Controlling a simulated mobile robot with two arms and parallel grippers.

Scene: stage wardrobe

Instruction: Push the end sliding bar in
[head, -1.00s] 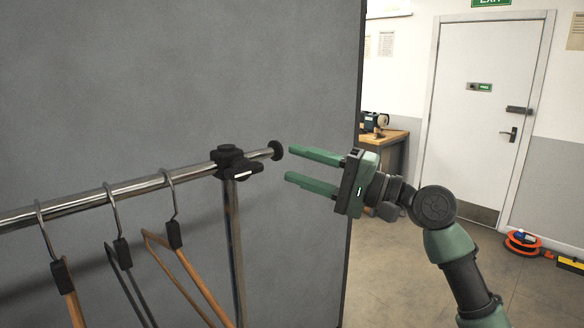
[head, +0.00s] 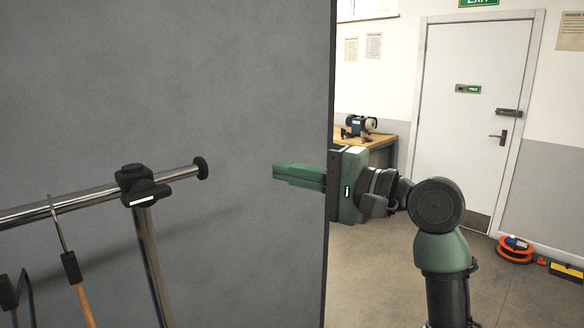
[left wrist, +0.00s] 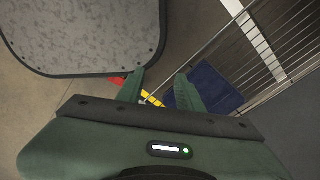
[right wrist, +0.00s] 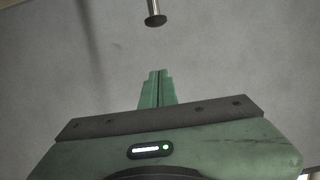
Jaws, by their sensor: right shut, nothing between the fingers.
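The end sliding bar (head: 185,173) is a short chrome rod with a round black cap on its tip. It sticks out to the right of a black clamp (head: 140,185) on the rail in the head view. Its capped tip also shows at the top of the right wrist view (right wrist: 155,20). My right gripper (head: 276,172) is shut and empty, to the right of the cap and apart from it, with fingers pointing left towards it. My left gripper (left wrist: 158,76) shows only in its wrist view, open, with nothing seen between its fingers.
A hanger (head: 62,235) hangs on the chrome rail (head: 85,197) left of the clamp. A large grey panel (head: 240,75) stands behind the rack. A workbench (head: 378,145), a white door (head: 470,120) and an orange cable reel (head: 514,250) are at the right.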

